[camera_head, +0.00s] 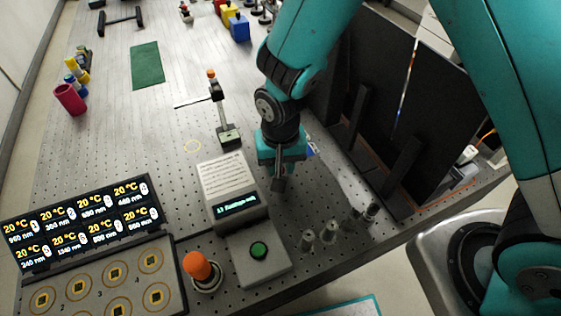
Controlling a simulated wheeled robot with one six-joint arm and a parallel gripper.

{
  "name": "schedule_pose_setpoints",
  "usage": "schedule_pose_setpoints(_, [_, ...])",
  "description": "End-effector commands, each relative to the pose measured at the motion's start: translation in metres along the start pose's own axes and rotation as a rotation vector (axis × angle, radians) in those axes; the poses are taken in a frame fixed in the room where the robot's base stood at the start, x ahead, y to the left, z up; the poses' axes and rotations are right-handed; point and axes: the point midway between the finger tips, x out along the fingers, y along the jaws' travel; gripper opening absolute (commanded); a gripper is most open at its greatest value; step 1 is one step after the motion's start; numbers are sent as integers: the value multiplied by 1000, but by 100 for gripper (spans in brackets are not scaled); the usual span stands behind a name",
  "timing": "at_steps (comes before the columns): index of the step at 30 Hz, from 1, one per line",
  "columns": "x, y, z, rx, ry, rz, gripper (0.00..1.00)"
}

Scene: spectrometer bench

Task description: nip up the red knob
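I cannot make out for certain which thing is the red knob. A small red-topped piece (184,9) stands at the far edge of the bench, too small to read clearly. A small orange-red cap (211,74) tops a post on a black mount in mid-bench. My gripper (280,184) hangs above the bench, to the right of the beige instrument and apart from all of these. Its dark fingers look close together, with nothing clearly between them; their gap is not clear.
A beige instrument (225,185) with a green button (258,250) stands left of my gripper. Several metal posts (328,232) stand to its front right. Black panels (425,100) rise on the right. A temperature display (85,225) fills the front left. The bench around the green mat (146,65) is mostly clear.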

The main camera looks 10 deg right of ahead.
Motion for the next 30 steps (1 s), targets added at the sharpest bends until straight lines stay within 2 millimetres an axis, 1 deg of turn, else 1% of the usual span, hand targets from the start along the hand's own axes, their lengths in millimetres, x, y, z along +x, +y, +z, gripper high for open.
schedule_pose_setpoints(4, [-5, 0, 0, 0, 1, -1, 28])
schedule_pose_setpoints(8, [-24, 0, -1, 0, 4, -3, 28])
schedule_pose_setpoints(11, [-47, -1, -1, 0, 6, -5, 28])
schedule_pose_setpoints(18, [-110, -1, -1, 0, 7, -5, 28])
schedule_pose_setpoints(21, [-132, -1, -1, 0, 5, -4, 28])
schedule_pose_setpoints(24, [-151, -1, -1, 0, 4, -4, 28])
schedule_pose_setpoints(27, [-164, -1, -1, 0, 3, -2, 28])
schedule_pose_setpoints(30, [-171, 0, 0, 0, 1, -1, 28])
